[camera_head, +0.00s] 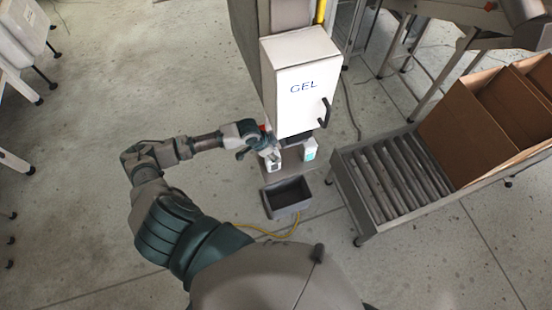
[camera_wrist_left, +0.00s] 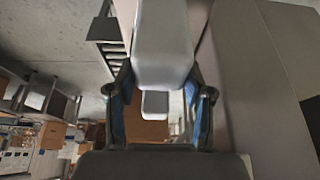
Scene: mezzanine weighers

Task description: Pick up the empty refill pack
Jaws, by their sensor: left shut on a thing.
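A white refill pack (camera_head: 273,163) is at my left gripper, just below the white GEL cabinet (camera_head: 300,88). My left gripper (camera_head: 262,150) is shut on this pack, with a blue-padded finger on either side. In the left wrist view the white pack (camera_wrist_left: 164,45) fills the top middle, and the gripper (camera_wrist_left: 157,115) shows below it. A second white pack with a teal label (camera_head: 310,149) stands to the right on the small shelf (camera_head: 292,166). I cannot tell from the pictures how full either pack is. My right gripper is out of view.
A dark grey bin (camera_head: 286,197) sits on the floor below the shelf. A roller conveyor (camera_head: 392,178) with open cardboard boxes (camera_head: 470,135) stands to the right. A yellow hose (camera_head: 270,234) lies near the bin.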

